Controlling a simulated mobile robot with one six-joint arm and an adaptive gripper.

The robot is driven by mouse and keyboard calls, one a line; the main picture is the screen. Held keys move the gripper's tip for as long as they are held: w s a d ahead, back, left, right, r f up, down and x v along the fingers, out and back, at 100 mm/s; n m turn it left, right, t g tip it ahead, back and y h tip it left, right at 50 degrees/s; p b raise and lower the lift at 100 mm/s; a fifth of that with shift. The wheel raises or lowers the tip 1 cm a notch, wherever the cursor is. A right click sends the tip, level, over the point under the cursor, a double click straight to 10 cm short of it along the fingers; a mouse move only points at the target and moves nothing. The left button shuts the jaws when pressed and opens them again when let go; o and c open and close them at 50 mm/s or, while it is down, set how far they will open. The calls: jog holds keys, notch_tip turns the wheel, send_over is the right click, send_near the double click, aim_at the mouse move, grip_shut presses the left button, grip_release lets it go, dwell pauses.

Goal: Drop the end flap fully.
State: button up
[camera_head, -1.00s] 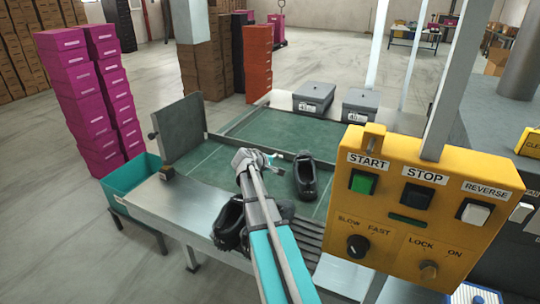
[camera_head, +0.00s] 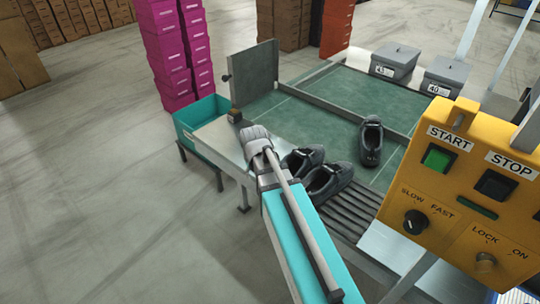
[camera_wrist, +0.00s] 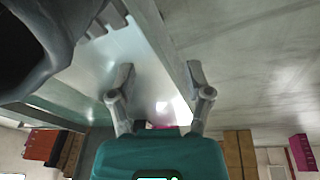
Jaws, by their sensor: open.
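The end flap (camera_head: 252,75) is a dark grey-green panel standing upright at the left end of the green table (camera_head: 270,112). A small brown block (camera_head: 234,116) sits by its lower near corner. My gripper is open in the wrist view (camera_wrist: 157,78), its two fingers spread with nothing between them. Behind the fingers are the bare metal plate (camera_wrist: 130,50) and its edge. In the head view my wrist hides the fingertips. My wrist is over the near metal edge, apart from the flap, on its near side.
Two dark shoes (camera_head: 325,181) lie right of my wrist, and another shoe (camera_head: 371,142) is farther back. The yellow control box (camera_head: 465,190) is at right. Floor at left is clear.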

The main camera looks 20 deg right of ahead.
jog(key=s+a+f+m+g+b, duration=0.1)
jog(key=s+a+f+g, duration=0.1)
jog(key=s, duration=0.9)
jog(key=shift+s+a+f+m+g+y, duration=0.2)
jog(key=shift+a+m+g+y, duration=0.1)
jog(key=shift+a, duration=0.55)
jog(key=shift+w, duration=0.15)
jog(key=shift+c, duration=0.6)
